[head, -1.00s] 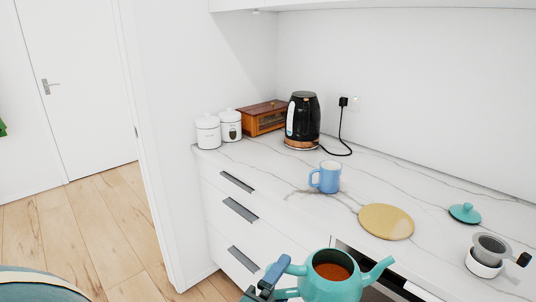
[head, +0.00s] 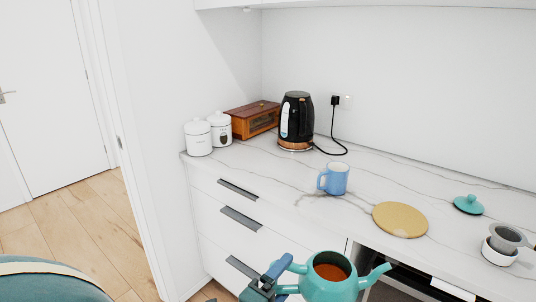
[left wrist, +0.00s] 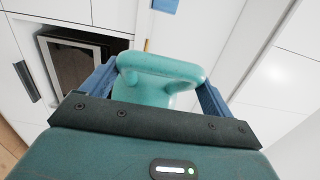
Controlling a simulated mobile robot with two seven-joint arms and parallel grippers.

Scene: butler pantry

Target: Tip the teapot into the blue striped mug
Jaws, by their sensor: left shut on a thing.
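The teal teapot (head: 328,288) is at the bottom of the head view, upright and without its lid, with brown liquid inside. Its spout points right. My left gripper (head: 276,275) is shut on the teapot's handle, which also shows between the fingers in the left wrist view (left wrist: 160,68). The teapot is held in front of the counter's edge, apart from the mug. The blue mug (head: 336,180) stands upright on the counter, its handle to the left; stripes are too small to make out. My right gripper does not show.
A round yellow board (head: 400,220), the teal lid (head: 468,205) and a grey strainer on a white cup (head: 498,252) are on the counter's right. A black kettle (head: 297,118), wooden box (head: 254,121) and white canisters (head: 198,138) stand behind. Counter around the mug is clear.

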